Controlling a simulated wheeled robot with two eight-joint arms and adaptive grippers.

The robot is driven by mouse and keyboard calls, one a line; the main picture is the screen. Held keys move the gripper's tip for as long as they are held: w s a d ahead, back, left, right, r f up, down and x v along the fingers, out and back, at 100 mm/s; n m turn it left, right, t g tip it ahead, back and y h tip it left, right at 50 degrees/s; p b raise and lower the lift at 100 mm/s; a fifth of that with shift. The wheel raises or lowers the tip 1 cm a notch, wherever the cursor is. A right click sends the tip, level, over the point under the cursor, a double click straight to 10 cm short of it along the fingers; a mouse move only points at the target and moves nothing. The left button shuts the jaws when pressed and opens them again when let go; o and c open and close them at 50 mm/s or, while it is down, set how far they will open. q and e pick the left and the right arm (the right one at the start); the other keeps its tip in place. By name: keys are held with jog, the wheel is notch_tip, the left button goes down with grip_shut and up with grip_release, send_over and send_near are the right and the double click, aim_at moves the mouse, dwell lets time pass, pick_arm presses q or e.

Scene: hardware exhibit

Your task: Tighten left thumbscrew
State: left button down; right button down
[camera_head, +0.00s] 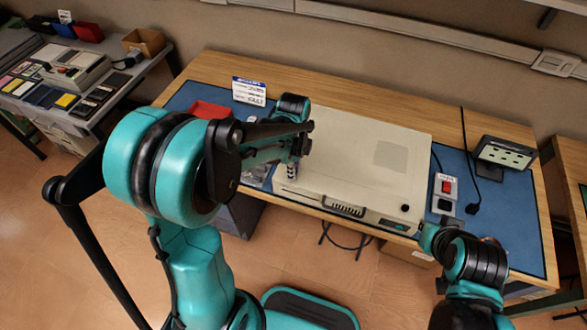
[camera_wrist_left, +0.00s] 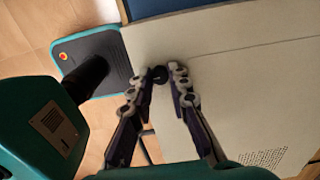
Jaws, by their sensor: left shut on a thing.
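A beige metal case (camera_head: 360,150) lies flat on the blue mat of the workbench. My left gripper (camera_head: 291,172) is at the left end of the case's front edge in the head view. In the left wrist view its fingertips (camera_wrist_left: 160,77) close from both sides on a small dark knob, the left thumbscrew (camera_wrist_left: 159,73). In the head view the fingers hide this thumbscrew. A matching black thumbscrew (camera_head: 405,208) shows at the front right corner of the case. My right arm is at the lower right; its fingers do not show.
A red tray (camera_head: 210,110) and a white printed card (camera_head: 249,91) stand behind my left arm. A switch box (camera_head: 445,192) and a black display stand (camera_head: 500,155) are right of the case. A handle (camera_head: 343,207) sits on the case front.

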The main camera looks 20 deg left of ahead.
dwell(0.5)
pick_arm(q)
jog(key=c, duration=1.4)
grip_release()
jog(key=shift+c, duration=0.2)
notch_tip(320, 180, up, 12)
